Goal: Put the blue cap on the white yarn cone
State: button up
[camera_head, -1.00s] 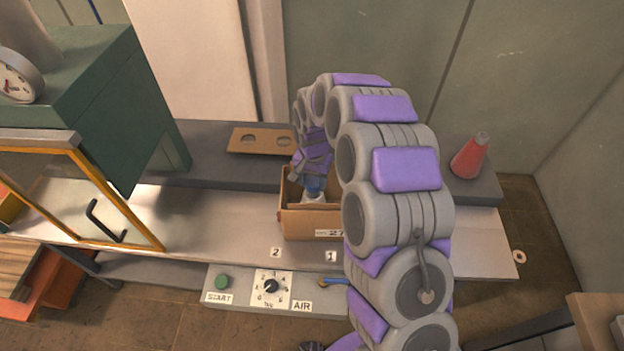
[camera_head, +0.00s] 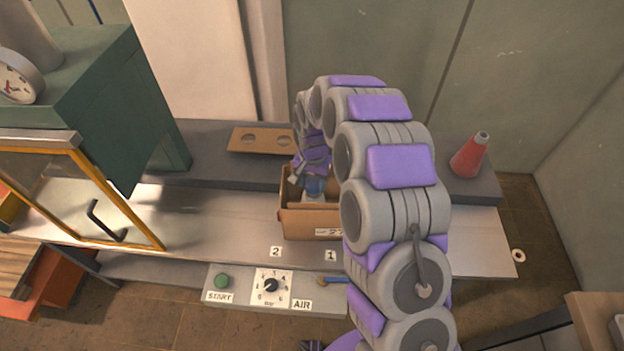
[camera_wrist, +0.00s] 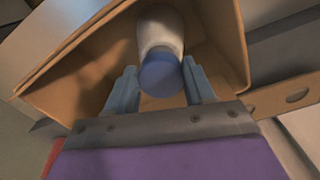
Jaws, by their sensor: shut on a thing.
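The white yarn cone (camera_wrist: 162,32) is in the cardboard box (camera_head: 311,222), and only part of it shows. The blue cap (camera_wrist: 161,78) is at the near end of the cone in the wrist view, lined up with it and seeming to touch it. Whether it is fully seated I cannot tell. My gripper (camera_wrist: 159,67) has its two blue-grey fingers on either side of the cap and is shut on it. In the head view my gripper (camera_head: 314,186) reaches down into the box, and the white cone (camera_head: 313,198) shows just below it.
The box stands on a grey bench (camera_head: 230,215) behind labels 1 and 2. A brown board with two holes (camera_head: 262,140) lies behind it. A red cone (camera_head: 469,157) stands at the right. A green cabinet (camera_head: 95,100) and an orange-framed door (camera_head: 75,195) are at the left.

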jog(key=shift+f, duration=0.95)
jog(key=o, duration=1.1)
notch_tip(320, 180, up, 17)
jog(key=shift+a+r+p, duration=0.1)
jog(key=shift+r+p, duration=0.05)
jog(key=shift+p, duration=1.1)
